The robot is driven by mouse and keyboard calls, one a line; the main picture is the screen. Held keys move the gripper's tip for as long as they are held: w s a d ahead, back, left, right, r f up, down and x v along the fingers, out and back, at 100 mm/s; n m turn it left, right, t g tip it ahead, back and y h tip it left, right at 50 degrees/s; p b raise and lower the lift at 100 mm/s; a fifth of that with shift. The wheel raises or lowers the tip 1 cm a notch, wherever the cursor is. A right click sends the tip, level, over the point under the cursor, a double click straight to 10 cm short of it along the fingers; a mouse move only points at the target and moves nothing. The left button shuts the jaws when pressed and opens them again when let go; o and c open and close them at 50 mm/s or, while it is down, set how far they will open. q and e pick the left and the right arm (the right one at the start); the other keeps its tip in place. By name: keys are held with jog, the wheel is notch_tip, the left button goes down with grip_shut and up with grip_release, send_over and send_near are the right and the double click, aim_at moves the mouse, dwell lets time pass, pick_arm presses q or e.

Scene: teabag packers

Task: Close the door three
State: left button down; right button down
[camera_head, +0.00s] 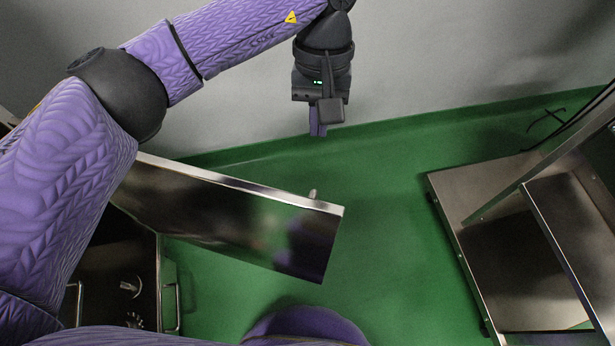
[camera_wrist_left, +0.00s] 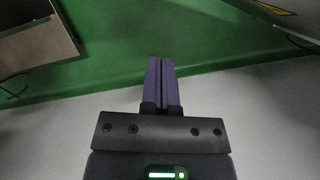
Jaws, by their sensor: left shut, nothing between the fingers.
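A shiny metal door (camera_head: 225,212) stands swung open from a metal cabinet (camera_head: 145,278) at the lower left. A small pale knob or handle (camera_head: 312,194) shows at its upper edge near the free end. My left gripper (camera_head: 318,132) is shut and empty, beyond the door and apart from it, near the wall base. Its fingers (camera_wrist_left: 162,68) are pressed together in the left wrist view. A metal edge (camera_wrist_left: 285,18) at the top right there may be the door. No number on the door is readable. My right gripper is not in view.
A metal cart or cabinet (camera_head: 470,195) with an open compartment stands at the right, with black cables (camera_head: 545,122) behind it. Green floor (camera_head: 385,230) is clear between the two units. A grey wall (camera_head: 430,60) closes off the back.

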pick_arm(q)
jog(key=s+f+b, duration=0.2)
jog(key=s+f, duration=0.3)
jog(key=f, duration=0.1)
jog(key=shift+s, duration=0.25)
jog(key=shift+f, duration=0.1)
